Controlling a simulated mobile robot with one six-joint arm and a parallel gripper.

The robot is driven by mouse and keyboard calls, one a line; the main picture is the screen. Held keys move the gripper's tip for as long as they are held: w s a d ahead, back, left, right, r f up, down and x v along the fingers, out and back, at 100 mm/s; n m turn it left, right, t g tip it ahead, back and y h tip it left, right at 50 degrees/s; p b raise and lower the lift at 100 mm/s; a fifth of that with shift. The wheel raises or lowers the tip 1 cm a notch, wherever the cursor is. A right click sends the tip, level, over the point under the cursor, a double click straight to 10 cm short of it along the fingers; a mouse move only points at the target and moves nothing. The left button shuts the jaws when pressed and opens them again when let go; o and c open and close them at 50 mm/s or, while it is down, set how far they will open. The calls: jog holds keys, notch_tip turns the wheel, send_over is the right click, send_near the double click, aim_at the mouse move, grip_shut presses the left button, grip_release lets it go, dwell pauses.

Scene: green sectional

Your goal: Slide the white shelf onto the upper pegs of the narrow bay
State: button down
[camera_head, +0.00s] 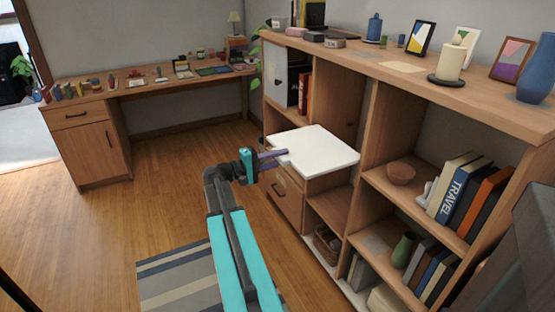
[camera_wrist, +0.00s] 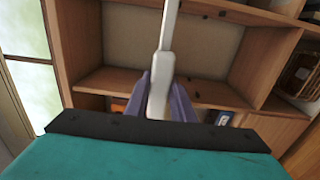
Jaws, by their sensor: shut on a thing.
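The white shelf (camera_head: 316,150) is a flat board held roughly level at the front of the shelving unit in the head view. My gripper (camera_head: 277,156) is shut on its near left edge. In the wrist view the purple fingers of my gripper (camera_wrist: 164,98) clamp the board, seen edge-on as a white strip (camera_wrist: 166,30). The narrow bay (camera_head: 338,100) is the tall opening behind the board, which hides part of it. Small dark pegs (camera_wrist: 195,95) show in the wrist view. I cannot tell whether the board touches the uprights or any peg.
A drawer front (camera_head: 286,198) is below the board, and a wicker basket (camera_head: 327,243) sits low. The right bay holds a bowl (camera_head: 401,174) and books. Framed pictures, a candle and a vase (camera_head: 538,70) stand on top. Wooden floor (camera_head: 165,190) is clear to the left.

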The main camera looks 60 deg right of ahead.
aim_at(334, 141)
jog(key=shift+b+x, duration=1.6)
jog(key=shift+x, duration=10.35)
jog(key=shift+w+f+b, duration=0.1)
jog(key=shift+f+b, duration=0.5)
jog(key=shift+f, duration=0.2)
jog(key=c, duration=1.4)
grip_release()
jog(key=shift+c, duration=0.2)
